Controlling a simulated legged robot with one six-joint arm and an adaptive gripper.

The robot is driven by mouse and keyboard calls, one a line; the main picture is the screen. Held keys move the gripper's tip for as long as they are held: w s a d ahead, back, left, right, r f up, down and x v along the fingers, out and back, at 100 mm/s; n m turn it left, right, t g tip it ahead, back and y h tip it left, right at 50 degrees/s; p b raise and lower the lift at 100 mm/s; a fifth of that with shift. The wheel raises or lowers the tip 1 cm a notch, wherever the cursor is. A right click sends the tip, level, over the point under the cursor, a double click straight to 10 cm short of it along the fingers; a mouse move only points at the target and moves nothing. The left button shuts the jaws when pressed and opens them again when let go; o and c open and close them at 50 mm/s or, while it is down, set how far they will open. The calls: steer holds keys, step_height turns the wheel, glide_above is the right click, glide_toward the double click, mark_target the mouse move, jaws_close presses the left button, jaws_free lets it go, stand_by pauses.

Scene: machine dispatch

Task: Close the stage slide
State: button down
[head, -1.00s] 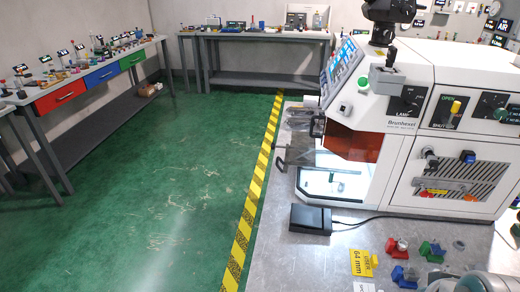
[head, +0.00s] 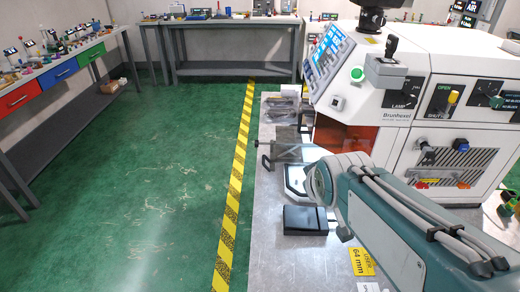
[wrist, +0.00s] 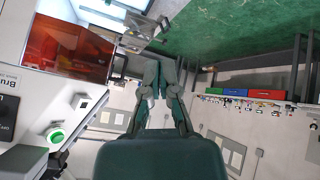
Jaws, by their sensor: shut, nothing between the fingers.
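The stage slide (head: 288,152) is a grey plate sticking out of the left opening of the white machine (head: 385,105), with a dark bar handle (head: 266,162) at its outer end. In the wrist view the slide (wrist: 140,28) shows at the top, with its handle (wrist: 164,23). My gripper (wrist: 166,68) is shut and empty, its dark fingers together below the slide in that picture. It appears apart from the handle, though depth is hard to judge. My arm hides part of the machine's front in the head view, and my gripper is not seen there.
A black pedal box (head: 305,219) lies on the metal table near its left edge. A yellow label (head: 361,262) lies by my arm. An orange window (wrist: 70,47) covers the machine's opening. The green floor left of the yellow-black strip (head: 232,195) is clear.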

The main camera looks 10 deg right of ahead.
mark_target(284, 150)
steer(key=w+d+f+n+t, duration=0.1)
steer(key=w+f+n+t, duration=0.2)
steer(key=w, duration=0.8)
steer(key=w+f+n+t, duration=0.2)
steer(key=w+f+n, duration=0.25)
steer(key=w, duration=0.65)
steer(key=w+f+n+t+y, duration=0.1)
steer(key=w+f+n, duration=0.1)
steer(key=f+n, duration=0.1)
steer(key=w+f+n+t+y, duration=0.1)
steer(key=w+f+n+t, duration=0.1)
steer(key=f, duration=0.4)
steer(key=w+d+f+n+t+y, duration=0.1)
steer(key=w+f+n, duration=0.2)
steer(key=w+f, duration=0.1)
steer(key=shift+w+f+n+t+y, duration=0.2)
steer(key=shift+f+n+t+y, duration=0.1)
steer(key=shift+f+n, duration=0.1)
steer(key=w, duration=0.3)
steer(key=w+a, duration=0.1)
steer(key=w, duration=0.5)
steer(key=shift+w+a, duration=0.3)
steer(key=shift+w, duration=0.1)
steer(key=shift+s+d, duration=0.2)
steer(key=shift+d, duration=0.85)
steer(key=shift+s+d, duration=0.15)
steer(key=shift+d, duration=0.85)
